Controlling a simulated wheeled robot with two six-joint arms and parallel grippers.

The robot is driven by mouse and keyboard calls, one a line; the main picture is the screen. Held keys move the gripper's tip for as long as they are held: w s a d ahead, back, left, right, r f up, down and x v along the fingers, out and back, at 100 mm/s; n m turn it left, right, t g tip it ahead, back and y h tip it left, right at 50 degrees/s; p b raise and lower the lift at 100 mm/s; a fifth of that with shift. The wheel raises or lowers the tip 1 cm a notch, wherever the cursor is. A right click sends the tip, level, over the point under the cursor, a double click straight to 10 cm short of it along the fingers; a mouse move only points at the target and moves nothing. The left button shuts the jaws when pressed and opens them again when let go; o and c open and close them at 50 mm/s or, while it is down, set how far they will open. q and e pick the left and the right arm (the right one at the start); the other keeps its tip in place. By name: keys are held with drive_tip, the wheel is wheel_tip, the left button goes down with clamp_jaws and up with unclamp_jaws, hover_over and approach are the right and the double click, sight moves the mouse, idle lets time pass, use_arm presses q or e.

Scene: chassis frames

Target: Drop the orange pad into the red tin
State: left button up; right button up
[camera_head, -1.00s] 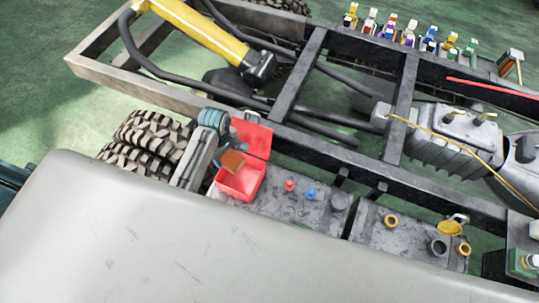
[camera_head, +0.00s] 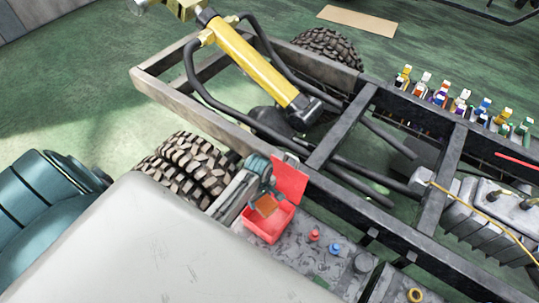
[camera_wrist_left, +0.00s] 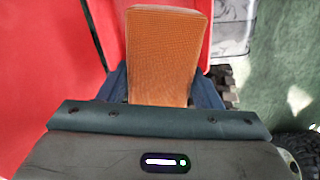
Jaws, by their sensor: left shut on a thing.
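The orange pad (camera_head: 266,205) is a small flat block, held by my left gripper (camera_head: 264,194). In the left wrist view the pad (camera_wrist_left: 166,60) fills the middle, sticking out from between the jaws, which are shut on it. The red tin (camera_head: 265,228) is an open box with its lid (camera_head: 290,178) raised at the back. In the head view the pad overlaps the tin's opening; its exact height above the tin is hard to tell. In the left wrist view red surfaces of the tin (camera_wrist_left: 40,70) surround the pad. My right gripper is not in view.
The tin stands on a grey battery-like box beside the chassis rail (camera_head: 225,130). A red cap (camera_head: 313,235) and a blue cap (camera_head: 334,249) stick up right of it. A tyre (camera_head: 185,170) is on the left.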

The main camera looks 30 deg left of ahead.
use_arm(q)
drive_tip(key=o, duration=1)
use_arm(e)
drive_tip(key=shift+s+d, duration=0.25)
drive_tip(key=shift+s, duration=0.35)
use_arm(q)
wheel_tip(320, 180, up, 10)
drive_tip(key=shift+f+b, duration=0.1)
drive_tip(key=shift+b, duration=1.15)
drive_tip(key=shift+r, duration=0.5)
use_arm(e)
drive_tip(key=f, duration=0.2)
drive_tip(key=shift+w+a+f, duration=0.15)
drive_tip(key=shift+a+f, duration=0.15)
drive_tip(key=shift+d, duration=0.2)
